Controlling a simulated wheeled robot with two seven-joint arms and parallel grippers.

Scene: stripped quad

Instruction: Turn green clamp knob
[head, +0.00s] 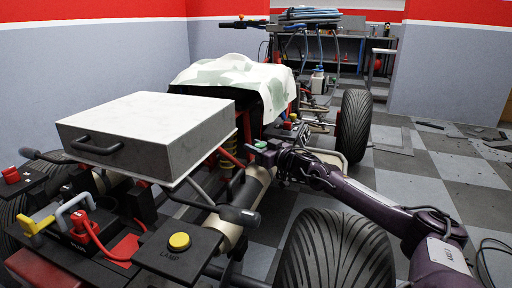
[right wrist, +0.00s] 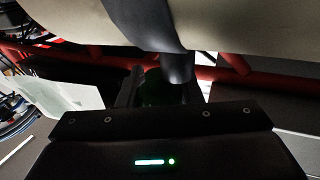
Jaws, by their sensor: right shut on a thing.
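The green clamp knob (head: 260,144) shows in the head view at the quad's side, right of the white box and above a beige cylinder. My right gripper (head: 268,150) reaches it from the right and is shut on it. In the right wrist view the knob (right wrist: 152,88) is a very dark green shape between the fingers of my right gripper (right wrist: 158,92). Shadow and the gripper body hide most of it there. My left gripper is not in view.
A white box (head: 150,122) with a black handle sits on the quad. A yellow knob (head: 179,241) marked LAMP and a red knob (head: 11,175) are nearer. Large tyres (head: 337,252) stand along the right side.

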